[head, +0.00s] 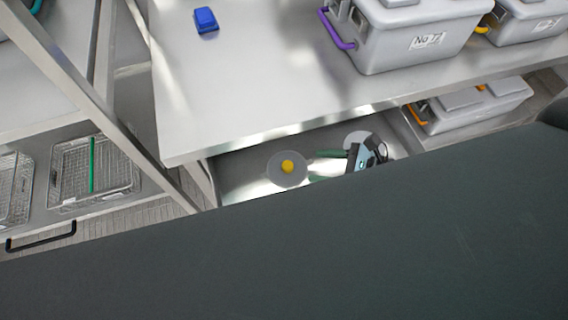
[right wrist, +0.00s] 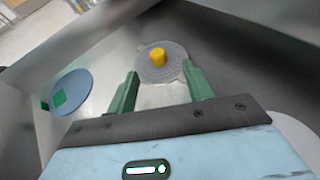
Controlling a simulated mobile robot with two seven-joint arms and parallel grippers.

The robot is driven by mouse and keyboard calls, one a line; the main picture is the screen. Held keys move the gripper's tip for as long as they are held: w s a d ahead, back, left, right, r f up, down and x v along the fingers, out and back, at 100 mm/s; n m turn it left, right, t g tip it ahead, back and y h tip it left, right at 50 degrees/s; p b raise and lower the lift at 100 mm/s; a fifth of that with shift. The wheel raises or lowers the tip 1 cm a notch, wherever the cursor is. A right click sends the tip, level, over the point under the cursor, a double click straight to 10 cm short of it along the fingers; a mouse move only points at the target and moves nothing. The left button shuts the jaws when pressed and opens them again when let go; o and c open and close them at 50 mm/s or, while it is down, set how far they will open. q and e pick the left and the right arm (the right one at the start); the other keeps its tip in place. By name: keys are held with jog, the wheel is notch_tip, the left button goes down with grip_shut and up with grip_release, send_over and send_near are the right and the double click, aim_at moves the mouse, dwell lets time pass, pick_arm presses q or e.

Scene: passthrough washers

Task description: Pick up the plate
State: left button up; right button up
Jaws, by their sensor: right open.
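A round grey plate with a yellow knob (head: 276,175) lies on the lower shelf, under the front edge of the steel table. In the right wrist view the plate (right wrist: 149,73) looks perforated and lies just beyond my fingertips. My right gripper (head: 315,166) reaches in from the right with its green fingers pointing at the plate. In the right wrist view the gripper (right wrist: 160,71) is open, its fingers on either side of the plate's near edge, and it holds nothing. I cannot tell whether they touch the plate. My left gripper is not in view.
A blue-grey disc with a green square (right wrist: 77,82) lies left of the fingers, and a pale disc (right wrist: 294,132) lies to the right. The table (head: 250,90) overhangs the shelf. Grey lidded bins (head: 395,50) and a blue block (head: 205,20) stand on it. Wire baskets (head: 110,170) are left.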

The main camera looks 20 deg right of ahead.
aim_at(292, 166)
jog(key=shift+p+x, duration=0.35)
jog(key=shift+x, duration=0.75)
jog(key=shift+w+a, duration=0.1)
jog(key=shift+a, duration=0.05)
jog(key=shift+s+f+p+x, duration=0.1)
jog(key=shift+p+x, duration=0.1)
jog(key=shift+x, duration=1.1)
jog(key=shift+s+f+p+x, duration=0.1)
jog(key=shift+s+p+x, duration=0.05)
jog(key=shift+x, duration=1.15)
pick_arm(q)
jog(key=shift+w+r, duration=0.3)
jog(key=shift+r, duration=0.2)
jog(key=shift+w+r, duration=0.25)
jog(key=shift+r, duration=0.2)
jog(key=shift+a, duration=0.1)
pick_arm(e)
jog(key=c, duration=1.1)
jog(key=shift+r, duration=0.1)
